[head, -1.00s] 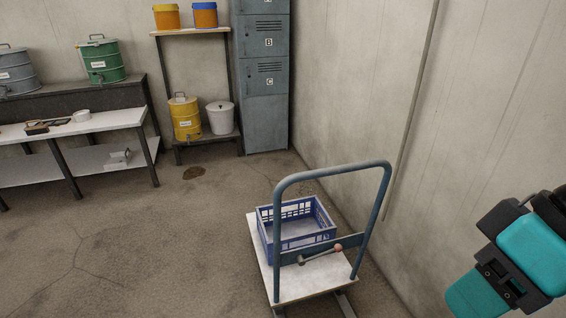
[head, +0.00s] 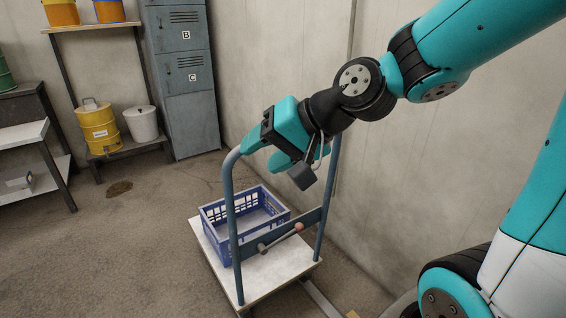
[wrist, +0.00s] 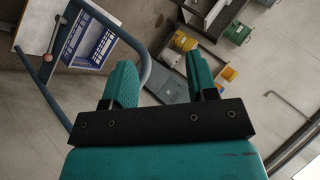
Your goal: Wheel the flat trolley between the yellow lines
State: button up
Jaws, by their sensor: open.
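The flat trolley has a pale deck (head: 290,272) and a blue-grey upright hoop handle (head: 231,215). A blue slotted crate (head: 222,243) stands on the deck. A short lever with a pinkish knob (head: 299,227) sits at the handle's crossbar. My gripper (head: 262,148) is open at the top of the handle and hides part of its top bar. In the wrist view, the handle (wrist: 147,66) curves close by the left finger of my gripper (wrist: 162,75); I cannot tell if it touches. A small yellow patch (head: 352,314) shows at the bottom edge; full yellow lines are not visible.
The wall (head: 420,185) runs close along the trolley's right side. Grey lockers (head: 190,110), a shelf with a yellow drum (head: 98,130) and a white bucket (head: 141,125) stand at the back.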

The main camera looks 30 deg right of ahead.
jog(key=w+d+f+m+t+h+b, duration=0.2)
jog(key=d+m+t+b, duration=0.15)
jog(key=d, duration=0.25)
jog(key=w+d+f+m+t+h+b, duration=0.2)
jog(key=d+m, duration=0.3)
jog(key=d, duration=0.2)
jog(key=w+d+f+m+t+h+b, duration=0.2)
jog(key=d+f+m+t+b, duration=0.1)
jog(key=d+m, duration=0.25)
jog(key=w+f+n+p, duration=0.1)
jog(key=w+f+p, duration=0.1)
jog(key=w+p, duration=0.7)
jog(key=w, duration=0.7)
jog(key=shift+w+f, duration=0.25)
jog(key=shift+f, duration=0.15)
jog(key=shift+d, duration=0.1)
grip_shut()
